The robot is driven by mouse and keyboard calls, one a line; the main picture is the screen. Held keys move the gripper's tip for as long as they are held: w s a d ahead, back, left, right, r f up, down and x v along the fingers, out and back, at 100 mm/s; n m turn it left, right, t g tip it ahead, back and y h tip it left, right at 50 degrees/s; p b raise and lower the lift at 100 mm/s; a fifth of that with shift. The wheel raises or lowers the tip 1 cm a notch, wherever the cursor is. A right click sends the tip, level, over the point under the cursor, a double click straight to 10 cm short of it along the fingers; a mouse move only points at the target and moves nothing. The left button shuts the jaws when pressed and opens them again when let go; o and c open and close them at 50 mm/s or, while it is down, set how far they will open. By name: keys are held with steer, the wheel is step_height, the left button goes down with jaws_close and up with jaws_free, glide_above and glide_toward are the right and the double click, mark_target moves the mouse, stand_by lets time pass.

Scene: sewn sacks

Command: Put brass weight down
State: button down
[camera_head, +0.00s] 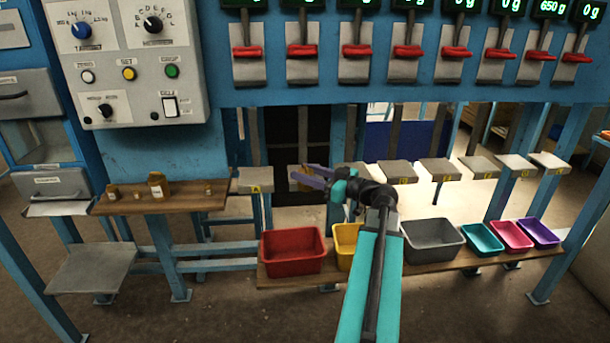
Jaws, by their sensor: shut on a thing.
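My gripper (299,170) is in the middle of the head view, with its purple fingers pointing left. I cannot tell whether the weight touches a pan. Other brass weights of different sizes stand on the wooden shelf (185,203) at left, the largest (157,185) near its middle.
Colored bins, including a red bin (292,250) and a grey bin (432,240), stand on a low plank below the pans. Red levers (248,52) and displays line the blue beam above; one display (552,8) reads 650 g. A control panel (128,60) is at upper left.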

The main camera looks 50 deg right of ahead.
mark_target(305, 149)
steer(key=s+d+r+m+h, duration=0.1)
steer(key=s+d+r+h, duration=0.1)
steer(key=s+d, duration=0.4)
steer(key=shift+s+d+r+m+h, duration=0.3)
steer(key=shift+d+r, duration=0.25)
steer(key=shift+d, duration=0.2)
steer(key=w+p, duration=0.1)
steer(key=w, duration=0.4)
steer(key=w+d+f, duration=0.1)
steer(key=w, duration=0.4)
steer(key=w+p, duration=0.1)
steer(key=w, duration=0.5)
steer(key=shift+d+f+p, duration=0.25)
steer(key=shift+d+p, duration=0.1)
steer(key=shift+d, duration=0.05)
steer(key=shift+f+p, duration=0.5)
steer(key=shift+f, duration=1.25)
steer(key=shift+f, duration=0.15)
steer(key=c, duration=1.1)
jaws_free()
